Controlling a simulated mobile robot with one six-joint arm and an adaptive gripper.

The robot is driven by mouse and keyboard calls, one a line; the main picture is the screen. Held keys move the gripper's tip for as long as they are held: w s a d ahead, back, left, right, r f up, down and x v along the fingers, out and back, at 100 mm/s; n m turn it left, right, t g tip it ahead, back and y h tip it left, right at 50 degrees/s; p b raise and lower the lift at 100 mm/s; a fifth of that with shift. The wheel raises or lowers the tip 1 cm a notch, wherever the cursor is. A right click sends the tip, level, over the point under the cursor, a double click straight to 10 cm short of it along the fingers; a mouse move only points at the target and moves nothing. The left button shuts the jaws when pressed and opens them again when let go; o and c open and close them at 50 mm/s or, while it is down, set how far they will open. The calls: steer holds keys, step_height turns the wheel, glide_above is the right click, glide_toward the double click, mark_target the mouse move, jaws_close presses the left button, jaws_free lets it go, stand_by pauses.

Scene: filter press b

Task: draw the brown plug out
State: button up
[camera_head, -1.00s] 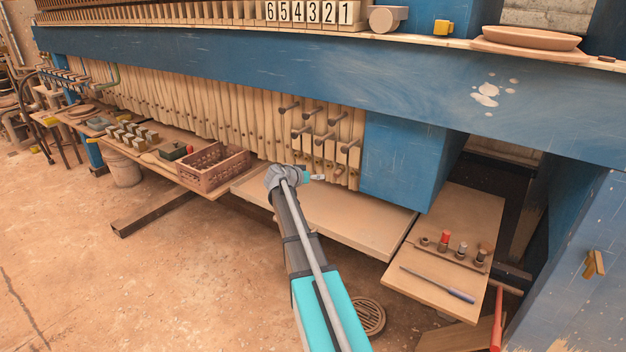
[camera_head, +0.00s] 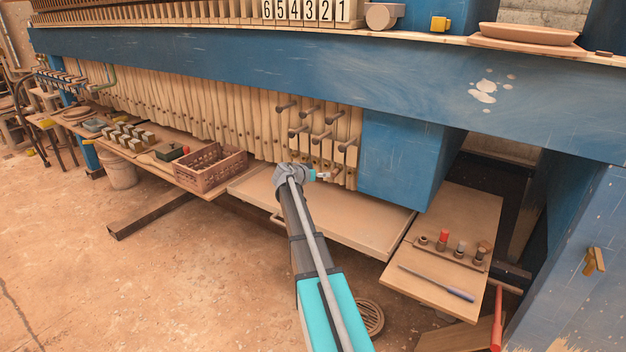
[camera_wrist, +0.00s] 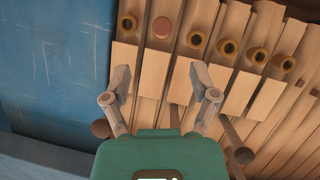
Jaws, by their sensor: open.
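The brown plug (camera_wrist: 162,27) is a round reddish-brown cap seated in one of a row of holes in the pale plates, seen in the wrist view. My gripper (camera_wrist: 158,74) is open and empty. Its two fingers point toward the plates, spread to either side of the plug's column, with the plug beyond the fingertips. In the head view my gripper (camera_head: 324,175) is low in front of the plates, and the plug is too small to tell clearly.
Several dark-ended pegs (camera_head: 347,145) jut from the plates near my gripper. A blue block (camera_head: 400,160) borders the plates. A shallow tray (camera_head: 340,222) lies below. A rack of plugs (camera_head: 440,250) and a screwdriver (camera_head: 437,283) lie on the right board. A brown crate (camera_head: 212,178) stands left.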

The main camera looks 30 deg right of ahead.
mark_target(333, 174)
steer(key=b+x, duration=0.3)
steer(key=x, duration=0.6)
steer(key=shift+d, duration=0.15)
jaws_close()
stand_by(0.3)
